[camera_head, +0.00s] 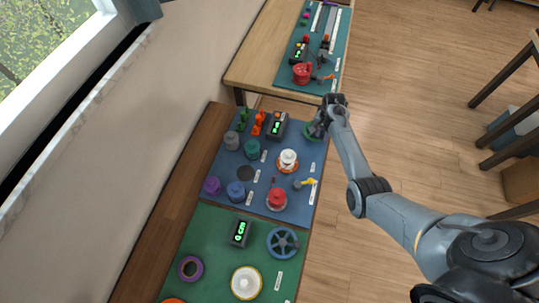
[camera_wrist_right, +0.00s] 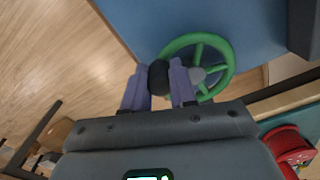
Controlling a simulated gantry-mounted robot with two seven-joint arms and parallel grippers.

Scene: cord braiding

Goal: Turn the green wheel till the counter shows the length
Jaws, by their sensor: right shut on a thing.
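The green wheel (camera_head: 308,136) stands at the upper right of the blue mat, partly hidden by my right gripper (camera_head: 321,122). In the right wrist view the wheel (camera_wrist_right: 232,66) shows its green rim, spokes and grey hub. My right gripper (camera_wrist_right: 159,85) has its two purple fingers closed on the wheel's black knob (camera_wrist_right: 159,77) at the rim. A dark counter (camera_head: 277,127) with lit green digits stands left of the wheel on the blue mat; the digits are too small to read surely. My left gripper is not in view.
The blue mat (camera_head: 225,165) also holds orange and green figures, several coloured spools and a yellow-handled crank (camera_head: 305,183). A green mat (camera_head: 200,235) in front has a blue wheel (camera_head: 283,243) and another counter (camera_head: 240,232). A wooden table (camera_head: 250,65) stands beyond.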

